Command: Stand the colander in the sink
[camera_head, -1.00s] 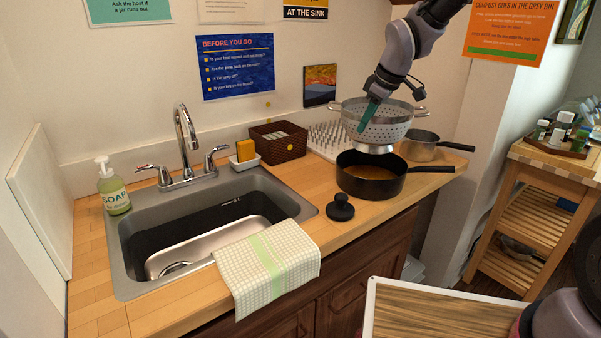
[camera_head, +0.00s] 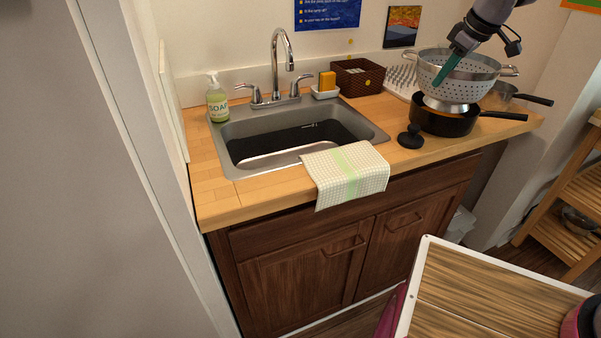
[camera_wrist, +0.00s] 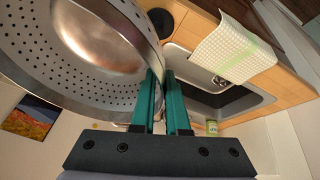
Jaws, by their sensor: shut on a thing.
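The colander (camera_head: 466,82) is metal with small holes, a foot ring and two loop handles. It hangs upright at the right of the counter, above the dark pan in the head view. My gripper (camera_head: 446,68) is shut on the colander's near left rim. In the wrist view the green fingers (camera_wrist: 163,100) pinch the rim, and the colander (camera_wrist: 80,62) fills the upper left. The sink (camera_head: 292,132) is a grey basin set in the wooden counter, left of the colander. A checked towel (camera_head: 346,172) drapes over its front right edge.
The dark pan (camera_head: 441,122) stands below the colander, with a steel pan (camera_head: 499,92) behind it. A black knob-topped lid (camera_head: 411,139) lies between pan and sink. The tap (camera_head: 277,62), soap bottle (camera_head: 217,100), sponge dish (camera_head: 325,92) and brown basket (camera_head: 358,76) line the sink's back.

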